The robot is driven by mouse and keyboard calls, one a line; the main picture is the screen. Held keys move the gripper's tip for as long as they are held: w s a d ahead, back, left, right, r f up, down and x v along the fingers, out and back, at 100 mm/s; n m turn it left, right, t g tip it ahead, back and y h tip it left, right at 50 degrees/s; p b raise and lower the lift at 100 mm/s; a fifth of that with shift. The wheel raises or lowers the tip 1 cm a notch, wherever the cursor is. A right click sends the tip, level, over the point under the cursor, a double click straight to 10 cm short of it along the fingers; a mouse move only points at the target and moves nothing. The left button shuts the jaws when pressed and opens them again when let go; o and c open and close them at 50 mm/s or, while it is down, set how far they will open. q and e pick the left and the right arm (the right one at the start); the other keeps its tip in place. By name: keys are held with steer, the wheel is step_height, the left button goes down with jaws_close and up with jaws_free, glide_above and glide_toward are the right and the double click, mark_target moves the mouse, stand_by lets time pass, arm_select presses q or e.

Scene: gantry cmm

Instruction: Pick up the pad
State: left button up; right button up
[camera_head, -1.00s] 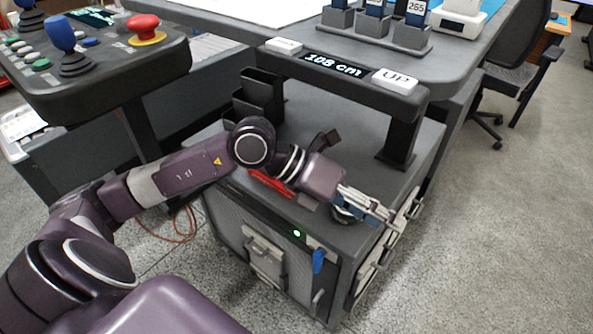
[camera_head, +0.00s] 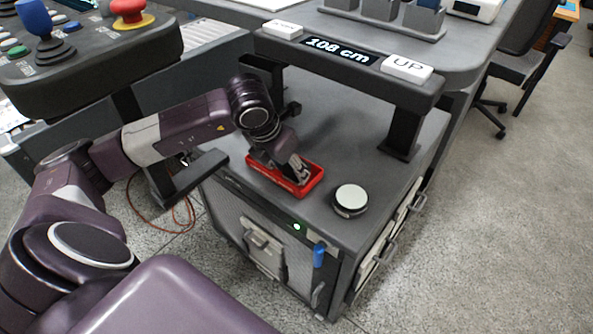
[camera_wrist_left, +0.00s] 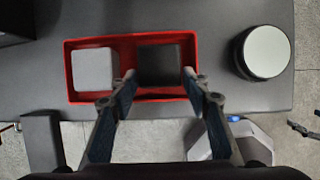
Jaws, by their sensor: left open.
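A red tray (camera_head: 273,181) with two compartments lies on the dark grey cabinet top; it also shows in the left wrist view (camera_wrist_left: 72,72). A light grey square pad (camera_wrist_left: 94,68) is in its left compartment in the wrist view. My left gripper (camera_head: 298,172) points down over the tray. In the wrist view its open fingers (camera_wrist_left: 160,76) frame the dark compartment, with the grey pad left of them. My right gripper is not in view.
A round black puck with a pale top (camera_head: 350,198) stands right of the tray, also in the wrist view (camera_wrist_left: 265,52). A raised frame with a "108 cm" display (camera_head: 340,50) spans the back of the cabinet. The cabinet top behind the puck is clear.

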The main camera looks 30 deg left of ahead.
arm_select(q)
steer(key=shift+w+f, duration=0.25)
steer(key=shift+f, duration=0.35)
steer(key=c, duration=0.8)
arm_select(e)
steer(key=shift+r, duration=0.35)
arm_select(q)
steer(key=shift+r, duration=0.1)
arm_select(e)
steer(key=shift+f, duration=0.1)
